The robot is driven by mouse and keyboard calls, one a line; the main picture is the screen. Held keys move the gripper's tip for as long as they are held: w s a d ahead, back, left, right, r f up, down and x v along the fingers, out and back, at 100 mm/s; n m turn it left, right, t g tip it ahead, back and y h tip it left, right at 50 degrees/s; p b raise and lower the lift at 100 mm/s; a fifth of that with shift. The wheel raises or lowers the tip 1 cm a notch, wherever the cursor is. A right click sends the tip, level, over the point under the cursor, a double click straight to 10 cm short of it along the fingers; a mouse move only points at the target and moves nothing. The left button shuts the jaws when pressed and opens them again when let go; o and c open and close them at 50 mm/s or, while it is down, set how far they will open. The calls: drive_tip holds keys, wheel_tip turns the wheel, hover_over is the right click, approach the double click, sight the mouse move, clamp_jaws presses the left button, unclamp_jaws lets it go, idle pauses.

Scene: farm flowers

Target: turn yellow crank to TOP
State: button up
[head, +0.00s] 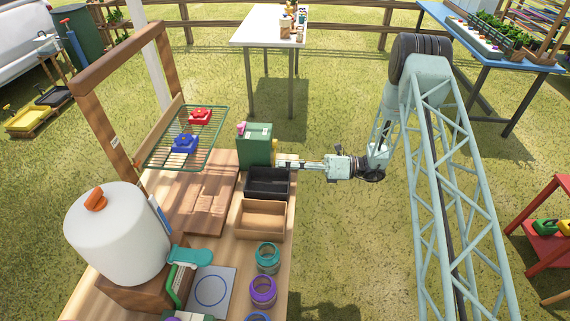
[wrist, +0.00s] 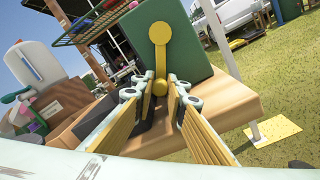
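The yellow crank (wrist: 160,55) is on the face of a green box (wrist: 185,65) in the wrist view. Its bar runs nearly upright in that picture, with a round disc at the upper end and a smaller rounded end low down. In the head view the green box (head: 254,146) stands on the wooden bench, with a sliver of the crank (head: 275,148) on its right side. My gripper (wrist: 160,86) is open, its two fingers on either side of the crank's lower end. I cannot tell whether they touch it. No TOP mark is readable. My gripper also shows in the head view (head: 283,163).
A black tray (head: 268,193) and a wooden tray (head: 261,231) sit in front of the green box. A green wire rack (head: 158,150) with red and blue items stands to its left. Several jars line the bench's front right. Open grass lies right of the bench.

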drive_tip(key=o, duration=0.5)
drive_tip(key=shift+c, duration=0.2)
drive_tip(key=shift+d, duration=0.1)
drive_tip(key=d, duration=1.1)
drive_tip(key=shift+s+d, duration=0.3)
drive_tip(key=shift+d, duration=0.1)
drive_tip(key=shift+f, duration=0.1)
drive_tip(key=shift+c, duration=0.4)
